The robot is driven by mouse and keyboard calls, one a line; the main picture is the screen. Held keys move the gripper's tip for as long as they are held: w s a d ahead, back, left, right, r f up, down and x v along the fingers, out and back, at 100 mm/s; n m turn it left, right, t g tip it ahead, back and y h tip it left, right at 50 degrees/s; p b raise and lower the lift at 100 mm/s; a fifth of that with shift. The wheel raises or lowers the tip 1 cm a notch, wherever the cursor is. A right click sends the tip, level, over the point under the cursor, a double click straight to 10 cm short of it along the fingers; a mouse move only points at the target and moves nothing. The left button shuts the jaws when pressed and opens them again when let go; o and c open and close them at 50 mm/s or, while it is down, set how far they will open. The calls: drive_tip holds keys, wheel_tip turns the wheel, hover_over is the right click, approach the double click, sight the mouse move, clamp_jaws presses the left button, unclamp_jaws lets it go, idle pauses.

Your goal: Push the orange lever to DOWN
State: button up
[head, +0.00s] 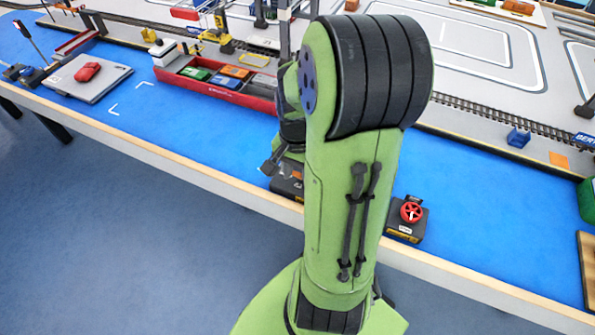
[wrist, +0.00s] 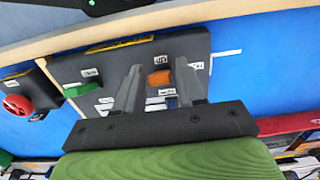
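The orange lever (wrist: 160,78) stands on a dark control box (wrist: 110,70) in the wrist view. A small white label beside it is too small to read surely. My gripper (wrist: 158,64) is open over the box, one finger on each side of the lever in the picture. I cannot tell whether either finger touches it. In the head view my gripper (head: 272,165) is low over the box (head: 287,188) near the table's front edge. My arm hides much of the box there. A bit of orange (head: 297,174) shows beside the gripper.
A green lever (wrist: 78,89) stands on the same box. A separate box with a red handwheel (head: 411,212) sits to the right in the head view. A red ship (head: 215,83) with containers lies behind to the left. Blue tabletop (head: 180,135) is clear at left.

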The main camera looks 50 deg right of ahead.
clamp_jaws()
drive_tip(key=shift+r, duration=0.1)
